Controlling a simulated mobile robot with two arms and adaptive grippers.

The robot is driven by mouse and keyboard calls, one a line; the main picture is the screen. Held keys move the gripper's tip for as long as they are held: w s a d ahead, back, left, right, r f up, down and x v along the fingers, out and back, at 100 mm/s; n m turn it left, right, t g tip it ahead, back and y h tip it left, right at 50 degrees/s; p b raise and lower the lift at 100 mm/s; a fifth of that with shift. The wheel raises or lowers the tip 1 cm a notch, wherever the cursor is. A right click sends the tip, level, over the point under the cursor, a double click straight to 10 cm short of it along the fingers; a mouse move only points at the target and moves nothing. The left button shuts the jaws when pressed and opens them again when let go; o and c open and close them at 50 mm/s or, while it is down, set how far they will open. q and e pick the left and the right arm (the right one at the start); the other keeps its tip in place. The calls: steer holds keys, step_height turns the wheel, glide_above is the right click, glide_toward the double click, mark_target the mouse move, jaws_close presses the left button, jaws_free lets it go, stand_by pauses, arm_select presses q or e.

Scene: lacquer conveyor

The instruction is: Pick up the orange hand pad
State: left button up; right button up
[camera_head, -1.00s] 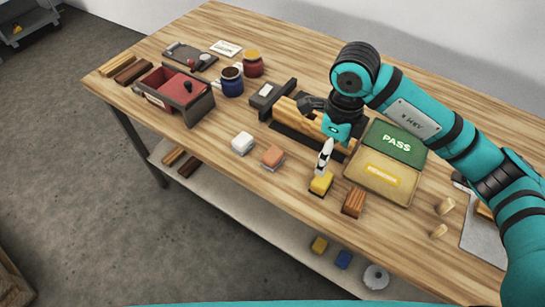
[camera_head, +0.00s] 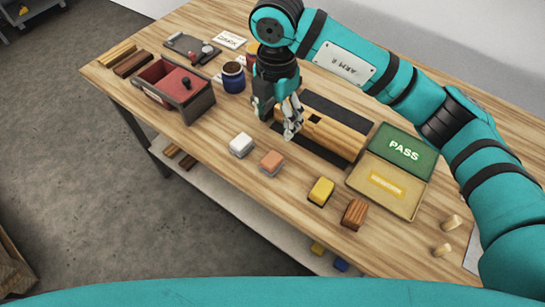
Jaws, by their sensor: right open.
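The orange hand pad (camera_head: 271,162) is a small block with a pale base. It lies on the wooden table between a white pad (camera_head: 241,145) and a yellow pad (camera_head: 321,191). My right gripper (camera_head: 289,134) hangs above the table, just behind and a little right of the orange pad, and looks empty. Its jaws are open and point down, apart from the pad. My left gripper is out of view.
A wooden beam (camera_head: 335,134) in a dark fixture lies behind the orange pad. A brown wood block (camera_head: 355,214) and the green PASS tray (camera_head: 405,151) are to the right. A red-lined box (camera_head: 203,103) stands at the left. Bare tabletop lies in front of the pads.

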mark_target(272, 159)
step_height(272, 159, down, 12)
steer(key=p, duration=0.3)
steer(key=shift+s+r, duration=0.1)
steer(key=shift+r, duration=0.15)
steer(key=shift+a+f+p, duration=0.15)
steer(key=shift+f+p, duration=0.2)
steer(key=shift+f, duration=0.2)
steer(key=f, duration=0.1)
steer(key=f+p, duration=0.1)
steer(key=f, duration=0.1)
steer(key=shift+a+f, duration=0.25)
steer(key=shift+f, duration=0.45)
steer(key=shift+c, duration=0.2)
steer(key=c, duration=1.2)
